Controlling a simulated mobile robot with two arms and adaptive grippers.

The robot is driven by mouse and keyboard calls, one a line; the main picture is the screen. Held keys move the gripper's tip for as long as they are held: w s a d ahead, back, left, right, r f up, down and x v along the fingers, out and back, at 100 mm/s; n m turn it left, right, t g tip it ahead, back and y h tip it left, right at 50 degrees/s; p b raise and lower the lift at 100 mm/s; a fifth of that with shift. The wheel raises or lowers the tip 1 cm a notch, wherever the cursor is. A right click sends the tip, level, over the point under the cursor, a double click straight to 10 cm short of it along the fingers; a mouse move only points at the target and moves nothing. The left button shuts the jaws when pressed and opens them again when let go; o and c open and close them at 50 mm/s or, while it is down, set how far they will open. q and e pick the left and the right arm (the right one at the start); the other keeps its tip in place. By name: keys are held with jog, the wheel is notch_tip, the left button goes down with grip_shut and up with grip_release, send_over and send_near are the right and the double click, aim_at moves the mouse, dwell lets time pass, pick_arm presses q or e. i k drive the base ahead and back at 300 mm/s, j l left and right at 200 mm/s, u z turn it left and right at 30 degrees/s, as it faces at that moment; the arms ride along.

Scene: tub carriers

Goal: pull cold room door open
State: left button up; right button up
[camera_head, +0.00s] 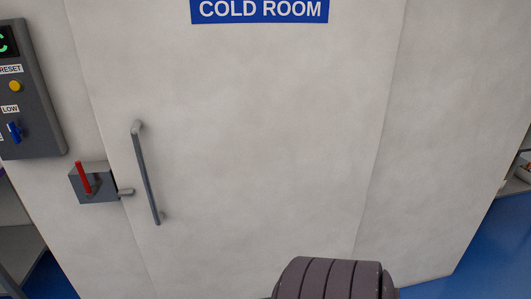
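The cold room door (265,130) is a large pale panel under a blue sign (260,11) reading COLD ROOM. It looks closed in its frame. A long grey bar handle (147,175) stands upright, slightly tilted, on its left side. Left of the handle is a grey latch box (95,183) with a red lever (83,177) that points up. A short grey bolt (126,192) reaches from the box to the door's left edge. Neither of my grippers shows in the head view. A dark ribbed part, cut off at the bottom edge, hides a little of the door's base.
A dark control panel (30,100) hangs on the wall at the upper left, with a yellow RESET button (15,86) and a blue switch (14,132). Blue floor (490,240) is clear at the lower right. Shelving (18,245) stands at the lower left.

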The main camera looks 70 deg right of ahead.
aim_at(241, 138)
jog(key=z, duration=0.5)
jog(key=l+z, duration=0.1)
jog(key=z, duration=0.85)
jog(key=i+z, duration=0.1)
jog(key=z, duration=0.4)
